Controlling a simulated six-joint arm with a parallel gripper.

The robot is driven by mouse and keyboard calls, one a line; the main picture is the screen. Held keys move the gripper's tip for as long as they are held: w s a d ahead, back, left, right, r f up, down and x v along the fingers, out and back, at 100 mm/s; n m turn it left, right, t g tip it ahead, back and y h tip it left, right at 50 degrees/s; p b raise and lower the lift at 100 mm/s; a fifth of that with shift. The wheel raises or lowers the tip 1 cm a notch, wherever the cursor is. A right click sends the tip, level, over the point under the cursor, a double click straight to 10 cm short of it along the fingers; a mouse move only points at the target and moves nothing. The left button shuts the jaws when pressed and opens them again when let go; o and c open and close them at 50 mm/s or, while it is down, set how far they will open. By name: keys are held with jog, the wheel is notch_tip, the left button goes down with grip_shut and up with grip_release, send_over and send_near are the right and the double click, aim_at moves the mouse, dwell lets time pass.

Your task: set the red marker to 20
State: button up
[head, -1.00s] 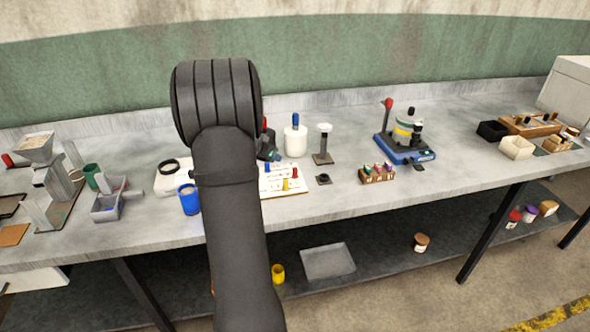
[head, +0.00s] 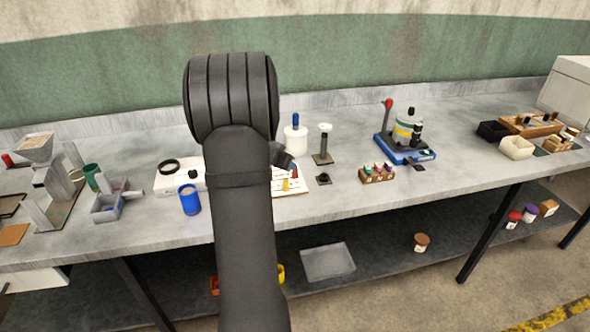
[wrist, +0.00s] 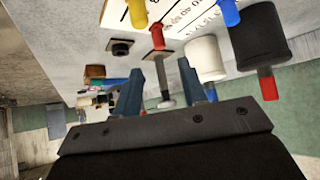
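The red marker (wrist: 157,38) is a small upright peg on a white board with printed numbers (wrist: 172,18), seen upside down in the wrist view. A yellow peg (wrist: 138,14) and a blue peg (wrist: 229,12) stand on the same board. I cannot read which number the red marker is at. In the head view my arm covers most of the board (head: 300,187). My gripper (wrist: 158,78) is open, its two blue-grey fingers apart with nothing held between them. The red marker appears beyond the fingertips, apart from them.
A white bottle with a blue top (head: 295,140) and a post with a white top (head: 323,142) stand behind the board. A small black block (head: 323,179) and a brown rack (head: 377,174) lie to the right. A blue cup (head: 190,199) is left of my arm.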

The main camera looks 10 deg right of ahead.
aim_at(295, 173)
jog(key=x, duration=0.9)
grip_shut()
